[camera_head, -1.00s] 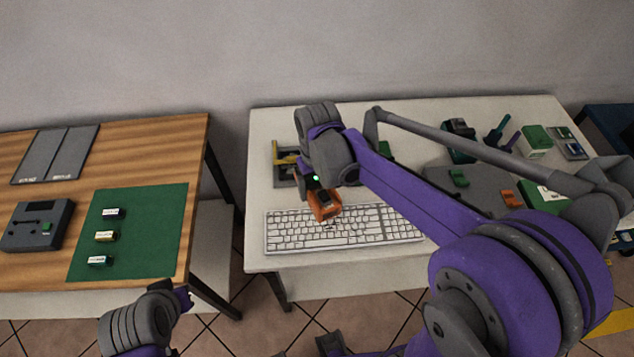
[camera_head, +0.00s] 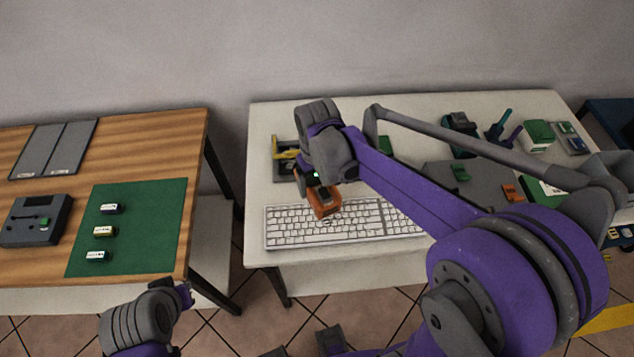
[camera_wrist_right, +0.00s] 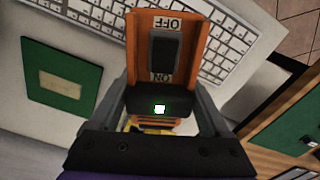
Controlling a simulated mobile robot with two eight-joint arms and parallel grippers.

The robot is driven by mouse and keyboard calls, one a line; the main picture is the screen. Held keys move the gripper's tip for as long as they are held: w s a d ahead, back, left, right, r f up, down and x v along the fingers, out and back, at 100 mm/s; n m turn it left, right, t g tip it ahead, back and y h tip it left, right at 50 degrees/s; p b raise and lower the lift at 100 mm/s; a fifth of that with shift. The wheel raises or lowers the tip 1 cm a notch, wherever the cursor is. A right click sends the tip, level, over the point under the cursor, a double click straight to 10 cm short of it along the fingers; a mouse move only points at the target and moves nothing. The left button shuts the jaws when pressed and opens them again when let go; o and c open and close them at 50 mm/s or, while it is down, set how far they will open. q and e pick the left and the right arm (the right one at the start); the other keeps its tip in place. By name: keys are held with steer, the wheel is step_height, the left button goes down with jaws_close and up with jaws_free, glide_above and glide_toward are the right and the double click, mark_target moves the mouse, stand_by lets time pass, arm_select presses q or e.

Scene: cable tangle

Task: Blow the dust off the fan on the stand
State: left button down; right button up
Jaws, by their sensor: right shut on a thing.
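My right gripper (camera_head: 318,183) is shut on an orange device with a dark rocker switch. The orange device (camera_head: 323,201) is held over the back-left part of the keyboard; whether it touches the keys I cannot tell. In the right wrist view the orange device (camera_wrist_right: 164,45) sits between both fingers, its switch marked OFF and ON, with a lit green-white spot below. A yellow part on a dark grey stand (camera_head: 286,151) shows behind my right wrist, mostly hidden; I cannot make out a fan or dust on it. My left gripper (camera_head: 184,293) is low at the front, its jaws unclear.
A white keyboard (camera_head: 345,223) lies along the white table's front. A grey mat (camera_head: 470,187) and several small items lie at the right, partly behind my arm. The wooden table (camera_head: 150,145) at left bears a green mat (camera_head: 150,220) and a grey box (camera_head: 37,220). A gap separates the tables.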

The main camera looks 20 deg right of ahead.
steer(key=shift+w, duration=0.15)
steer(key=shift+w+d, duration=0.1)
steer(key=shift+w, duration=0.15)
stand_by(1.3)
